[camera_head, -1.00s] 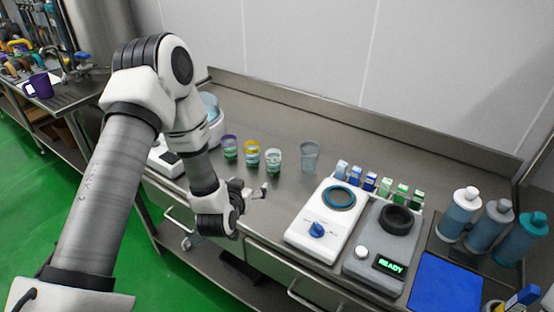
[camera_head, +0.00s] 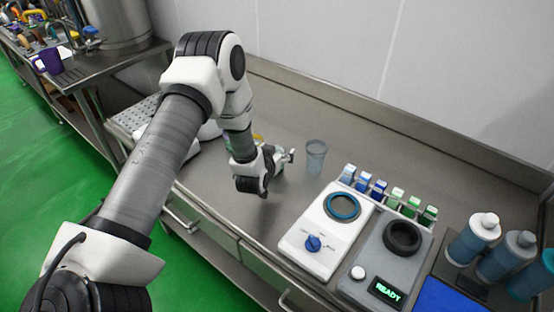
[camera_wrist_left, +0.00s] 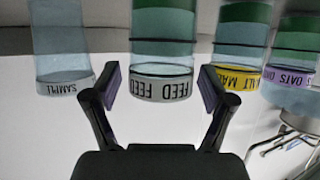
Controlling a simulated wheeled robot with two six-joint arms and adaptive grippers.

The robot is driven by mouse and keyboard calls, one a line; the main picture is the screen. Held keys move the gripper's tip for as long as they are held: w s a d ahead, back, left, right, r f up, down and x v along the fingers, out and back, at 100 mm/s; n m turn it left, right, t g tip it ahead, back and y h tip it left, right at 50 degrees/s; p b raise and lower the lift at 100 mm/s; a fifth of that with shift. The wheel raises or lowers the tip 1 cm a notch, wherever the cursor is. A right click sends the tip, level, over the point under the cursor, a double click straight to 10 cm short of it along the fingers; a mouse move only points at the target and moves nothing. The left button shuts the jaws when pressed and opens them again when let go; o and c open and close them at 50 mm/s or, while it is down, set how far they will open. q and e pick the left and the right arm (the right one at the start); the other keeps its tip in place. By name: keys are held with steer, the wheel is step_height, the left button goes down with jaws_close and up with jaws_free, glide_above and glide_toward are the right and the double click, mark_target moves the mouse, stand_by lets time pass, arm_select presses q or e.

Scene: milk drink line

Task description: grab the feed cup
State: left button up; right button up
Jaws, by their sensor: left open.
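The feed cup (camera_wrist_left: 162,60) is a clear cup with a green band and a white label reading FEED, upside down in the left wrist view. My left gripper (camera_wrist_left: 160,92) is open, with one finger on each side of the cup's labelled end. I cannot tell whether the fingers touch it. In the head view my left gripper (camera_head: 286,156) is low over the steel bench, and the feed cup is hidden behind it and the arm. My right gripper is not in view.
A clear sample cup (camera_head: 315,157) stands close to the right of the gripper; it also shows in the wrist view (camera_wrist_left: 64,50). The yellow-labelled malt cup (camera_wrist_left: 240,50) and purple-labelled oats cup (camera_wrist_left: 292,50) are on the other side. A white blue-ringed device (camera_head: 318,245) stands to the right.

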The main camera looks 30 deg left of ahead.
arm_select(q)
steer(key=shift+s+r, duration=0.2)
steer(key=shift+s, duration=0.1)
steer(key=shift+c, duration=1.1)
steer(key=c, duration=1.2)
steer(key=shift+r, duration=0.1)
